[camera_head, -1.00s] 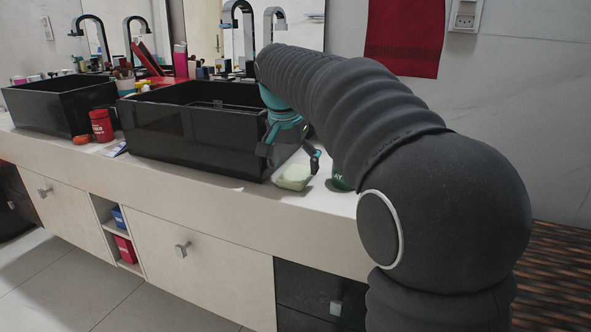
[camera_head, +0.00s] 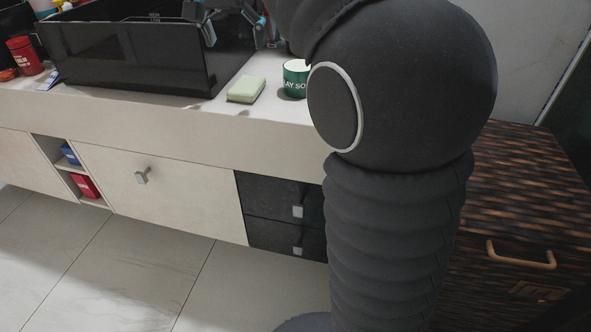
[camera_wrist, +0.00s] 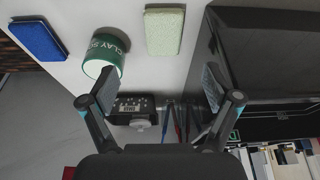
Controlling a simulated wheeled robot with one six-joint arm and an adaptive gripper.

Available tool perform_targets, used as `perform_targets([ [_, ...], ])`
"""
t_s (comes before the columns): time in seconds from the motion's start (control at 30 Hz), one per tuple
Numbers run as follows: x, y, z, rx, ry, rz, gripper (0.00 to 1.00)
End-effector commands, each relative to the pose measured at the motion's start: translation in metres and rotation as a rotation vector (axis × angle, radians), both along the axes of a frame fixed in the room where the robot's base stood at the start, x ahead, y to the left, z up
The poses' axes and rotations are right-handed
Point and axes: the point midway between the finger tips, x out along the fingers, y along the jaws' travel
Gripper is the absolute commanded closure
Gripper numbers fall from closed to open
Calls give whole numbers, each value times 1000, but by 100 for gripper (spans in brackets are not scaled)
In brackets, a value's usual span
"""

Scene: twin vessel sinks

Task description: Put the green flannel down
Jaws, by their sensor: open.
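The green flannel (camera_head: 246,90), a pale green folded block, lies flat on the white counter, between the right end of the near black sink and a green tin. It also shows at the top of the wrist view (camera_wrist: 165,30). My gripper (camera_wrist: 156,88) is open, with nothing between its fingers. In the head view my gripper (camera_head: 236,22) is at the top edge, partly cut off, above and apart from the flannel.
The green tin (camera_head: 294,79) stands close right of the flannel. The black sink (camera_head: 140,62) is to its left. A blue block (camera_wrist: 37,38) lies beyond the tin. A dark box (camera_wrist: 133,106) and slim upright items (camera_wrist: 178,120) stand on the counter.

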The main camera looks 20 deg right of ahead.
Motion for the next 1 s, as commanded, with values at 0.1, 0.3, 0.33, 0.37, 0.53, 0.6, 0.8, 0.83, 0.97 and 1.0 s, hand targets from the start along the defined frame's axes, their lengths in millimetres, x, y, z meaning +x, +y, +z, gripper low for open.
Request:
perform_targets([
  [0.1,-26,-6,-6,1,-11,59,11],
  [0.3,-87,-16,-35,3,-45,212,11],
  [0.33,-97,-17,-41,1,-50,234,11],
  [0.37,-107,-18,-47,0,-57,258,11],
  [0.53,-164,-23,-90,-10,-97,383,11],
  [0.6,-186,-24,-111,-17,-115,431,11],
  [0.8,-239,-25,-169,-42,-159,540,11],
  [0.83,-244,-24,-176,-45,-165,552,11],
  [0.97,-259,-25,-197,-56,-178,587,11],
  [1.0,-262,-25,-201,-58,-183,591,11],
])
